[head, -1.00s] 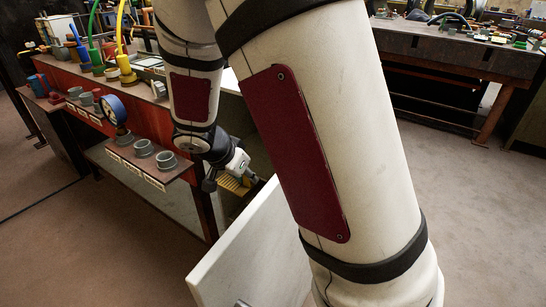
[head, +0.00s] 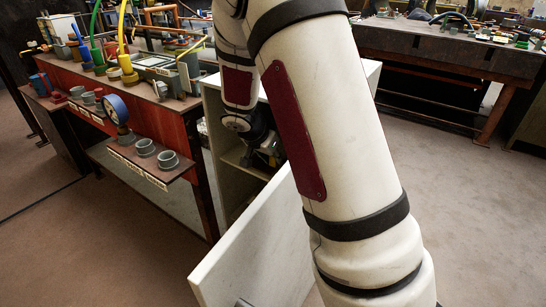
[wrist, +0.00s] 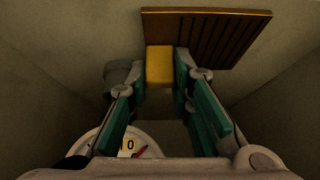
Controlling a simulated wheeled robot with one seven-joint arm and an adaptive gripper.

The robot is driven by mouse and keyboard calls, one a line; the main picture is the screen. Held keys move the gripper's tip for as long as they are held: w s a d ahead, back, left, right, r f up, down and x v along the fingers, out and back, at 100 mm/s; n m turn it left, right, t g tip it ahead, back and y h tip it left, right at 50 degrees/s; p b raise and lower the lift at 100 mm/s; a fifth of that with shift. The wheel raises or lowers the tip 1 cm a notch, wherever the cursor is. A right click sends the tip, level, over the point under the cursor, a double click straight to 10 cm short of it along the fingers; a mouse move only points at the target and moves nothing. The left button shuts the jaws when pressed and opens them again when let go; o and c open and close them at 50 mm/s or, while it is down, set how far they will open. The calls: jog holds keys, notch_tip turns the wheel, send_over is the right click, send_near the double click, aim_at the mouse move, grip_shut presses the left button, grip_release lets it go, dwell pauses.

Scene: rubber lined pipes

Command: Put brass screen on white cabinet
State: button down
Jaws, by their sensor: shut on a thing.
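The white cabinet (head: 212,107) stands beside the red workbench in the head view, with its door (head: 262,245) swung open toward me. My gripper (wrist: 160,72) is at the cabinet's opening; in the head view its fingers are hidden by shadow and my arm. In the wrist view its teal fingers are closed on a yellow block-like part that appears to belong to the brass screen (wrist: 215,32). The screen's slatted brown panel extends up and right beyond the fingertips, against pale walls. Whether it touches a surface I cannot tell.
A round white dial (wrist: 125,143) and a grey cylinder (wrist: 118,75) lie close to my fingers in the wrist view. The red workbench (head: 150,103) with pipes and a blue gauge (head: 116,110) is left of the cabinet. Floor at right is clear.

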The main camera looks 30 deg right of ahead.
jog(key=shift+f, duration=0.15)
jog(key=c, duration=1.4)
grip_release()
jog(key=shift+c, duration=0.2)
